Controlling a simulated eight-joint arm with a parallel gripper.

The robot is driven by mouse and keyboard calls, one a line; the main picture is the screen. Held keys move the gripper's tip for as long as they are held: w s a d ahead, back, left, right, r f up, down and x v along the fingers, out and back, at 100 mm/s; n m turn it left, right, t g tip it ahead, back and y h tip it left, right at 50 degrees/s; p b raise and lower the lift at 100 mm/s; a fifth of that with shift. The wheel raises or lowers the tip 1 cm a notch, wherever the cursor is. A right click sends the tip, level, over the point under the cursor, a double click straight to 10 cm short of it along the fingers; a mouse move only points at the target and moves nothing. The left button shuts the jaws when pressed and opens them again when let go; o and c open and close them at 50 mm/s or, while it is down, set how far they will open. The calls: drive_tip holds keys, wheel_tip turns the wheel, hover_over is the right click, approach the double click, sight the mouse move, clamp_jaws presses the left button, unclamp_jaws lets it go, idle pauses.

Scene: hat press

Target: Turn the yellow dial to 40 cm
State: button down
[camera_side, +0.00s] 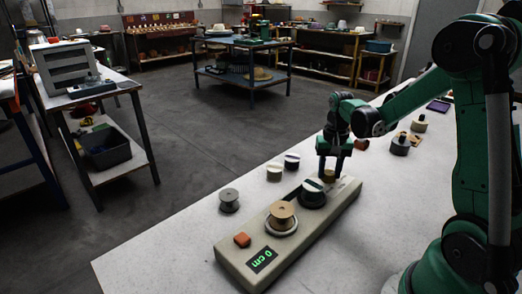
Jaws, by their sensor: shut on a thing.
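The long beige device (232,248) lies on the white worktop. The yellow dial (329,177) is at its far end, small and partly hidden by my gripper (331,170). My gripper points down over the dial and is shut on it. The green display (262,260) at the near end reads 0 cm, appearing upside down. The dial's markings are too small to read.
A tan spool (282,214) sits on a pale disc, and a dark spool with a white top (312,193) stands close beside my gripper. An orange block (242,240) is near the display. Loose spools (229,200) stand on the worktop (180,250), whose near left is clear.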

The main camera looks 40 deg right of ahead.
sight(329, 172)
drive_tip(key=n, duration=0.5)
idle(0.5)
drive_tip(key=shift+c, duration=2.4)
unclamp_jaws()
drive_tip(key=shift+r, duration=2.8)
drive_tip(key=shift+a+n, duration=0.1)
drive_tip(key=shift+n, duration=0.2)
